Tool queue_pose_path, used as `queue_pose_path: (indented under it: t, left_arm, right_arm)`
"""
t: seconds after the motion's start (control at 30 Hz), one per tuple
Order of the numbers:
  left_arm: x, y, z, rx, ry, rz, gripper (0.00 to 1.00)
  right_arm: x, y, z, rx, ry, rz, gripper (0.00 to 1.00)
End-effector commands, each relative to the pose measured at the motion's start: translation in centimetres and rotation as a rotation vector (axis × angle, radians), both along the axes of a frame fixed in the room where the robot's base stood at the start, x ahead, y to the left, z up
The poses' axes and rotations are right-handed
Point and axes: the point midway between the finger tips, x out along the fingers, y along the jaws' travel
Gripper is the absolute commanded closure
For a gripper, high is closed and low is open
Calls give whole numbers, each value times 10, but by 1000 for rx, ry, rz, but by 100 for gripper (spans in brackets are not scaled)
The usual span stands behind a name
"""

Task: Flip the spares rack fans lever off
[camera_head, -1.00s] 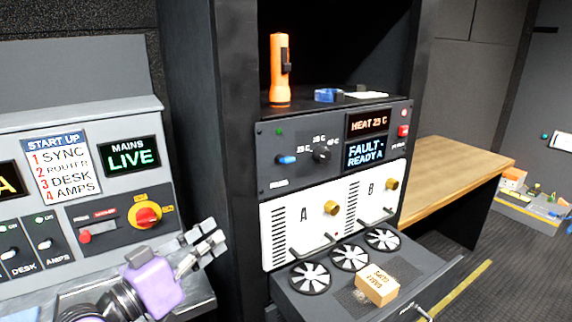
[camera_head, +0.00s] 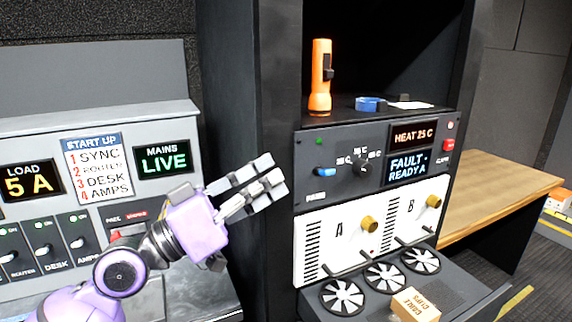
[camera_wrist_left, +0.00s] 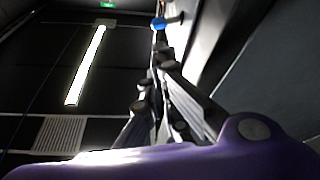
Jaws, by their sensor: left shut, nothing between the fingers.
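The spares rack panel (camera_head: 335,150) is dark grey, with a small blue-tipped lever (camera_head: 325,171) at its left and a label under it too blurred to read. A small green lamp (camera_head: 320,141) is above the lever. My left gripper (camera_head: 270,172) is shut and empty, to the left of the lever with a gap between them in the head view. In the left wrist view the shut fingers (camera_wrist_left: 158,85) point up toward a blue tip (camera_wrist_left: 160,22), apparently the lever. My right gripper is in neither view.
Displays read HEAT 25 C (camera_head: 412,136) and FAULT - READY A (camera_head: 408,168). A round knob (camera_head: 361,168) is right of the lever. An orange flashlight (camera_head: 320,78) stands on the shelf above. Below are white modules A and B (camera_head: 345,240) and several fans (camera_head: 342,297).

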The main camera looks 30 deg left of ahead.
Motion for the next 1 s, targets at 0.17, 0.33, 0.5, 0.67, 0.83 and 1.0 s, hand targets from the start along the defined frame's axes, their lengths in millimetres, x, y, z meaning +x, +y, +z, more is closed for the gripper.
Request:
queue_pose_path:
  t: [0.17, 0.33, 0.5, 0.67, 0.83, 1.0]
  left_arm:
    - [24, -16, 23, -4, -15, -2, 100]
    - [48, -32, 30, -3, -13, -3, 100]
    - [65, -41, 32, -2, -7, -1, 100]
    - [71, -45, 31, 0, -2, -1, 100]
    - [71, -45, 29, 1, -1, -1, 100]
    - [72, -45, 29, 2, -2, -1, 100]
  right_arm:
    - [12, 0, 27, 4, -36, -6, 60]
    - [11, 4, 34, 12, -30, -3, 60]
    - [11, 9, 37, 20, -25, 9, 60]
    - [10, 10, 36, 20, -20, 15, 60]
    - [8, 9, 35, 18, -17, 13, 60]
    - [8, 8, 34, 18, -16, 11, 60]
